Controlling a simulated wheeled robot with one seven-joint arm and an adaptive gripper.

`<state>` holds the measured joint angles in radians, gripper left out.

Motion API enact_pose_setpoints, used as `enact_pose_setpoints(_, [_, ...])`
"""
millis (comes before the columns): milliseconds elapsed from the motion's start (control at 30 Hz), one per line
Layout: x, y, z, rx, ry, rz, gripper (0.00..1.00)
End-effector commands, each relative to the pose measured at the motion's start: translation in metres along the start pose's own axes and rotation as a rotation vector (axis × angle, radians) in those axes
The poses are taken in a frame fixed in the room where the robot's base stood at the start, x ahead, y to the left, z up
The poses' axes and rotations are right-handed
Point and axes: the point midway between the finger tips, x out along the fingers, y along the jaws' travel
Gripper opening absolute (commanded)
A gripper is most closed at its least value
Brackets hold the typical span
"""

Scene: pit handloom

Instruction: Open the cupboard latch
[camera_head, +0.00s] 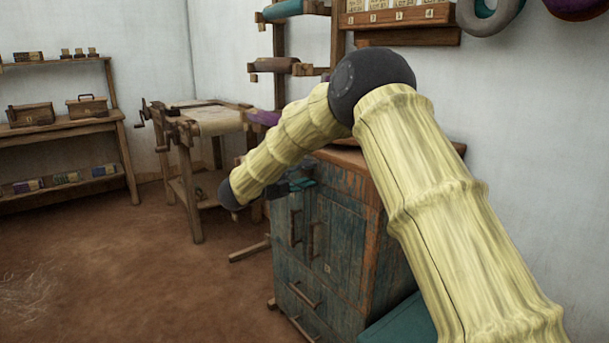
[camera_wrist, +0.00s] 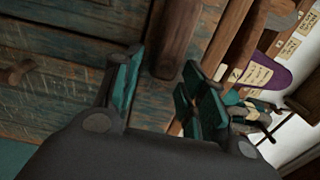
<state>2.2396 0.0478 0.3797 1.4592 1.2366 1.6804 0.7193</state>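The cupboard (camera_head: 345,235) is worn blue-green wood with a brown top and stands right of centre in the head view. Its front has two upright wooden handles, a left one (camera_head: 296,228) and a right one (camera_head: 313,240), and a small pale plate (camera_head: 327,268). My gripper (camera_head: 299,184) is at the upper front of the cupboard, partly hidden behind my forearm. In the wrist view my gripper (camera_wrist: 163,65) has its teal fingers apart. A dark wooden bar (camera_wrist: 178,38) shows between and beyond the fingertips; I cannot tell whether they touch it. I cannot clearly identify the latch.
Below the doors is a drawer with a wooden handle (camera_head: 304,296). A wooden loom-like stand (camera_head: 190,190) is behind and left, and shelves (camera_head: 60,130) line the left wall. A teal box (camera_head: 400,322) is close to the cupboard's right side.

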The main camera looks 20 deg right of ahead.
Motion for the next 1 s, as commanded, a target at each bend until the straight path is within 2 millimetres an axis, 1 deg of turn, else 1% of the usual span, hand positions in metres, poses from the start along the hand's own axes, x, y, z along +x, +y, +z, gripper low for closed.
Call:
enact_pose_setpoints(300, [0.0,-0.001,0.0,0.001,0.0,-0.001,0.5])
enact_pose_setpoints(467, [-0.009,-0.001,0.001,0.001,-0.001,-0.001,0.5])
enact_pose_setpoints(567, [-0.022,-0.001,0.001,0.001,-0.002,-0.002,0.5])
enact_pose_setpoints(800, [-0.066,-0.001,0.001,0.001,-0.002,-0.001,0.5])
enact_pose_setpoints(1000, [-0.098,-0.001,0.001,0.0,-0.001,0.0,0.5])
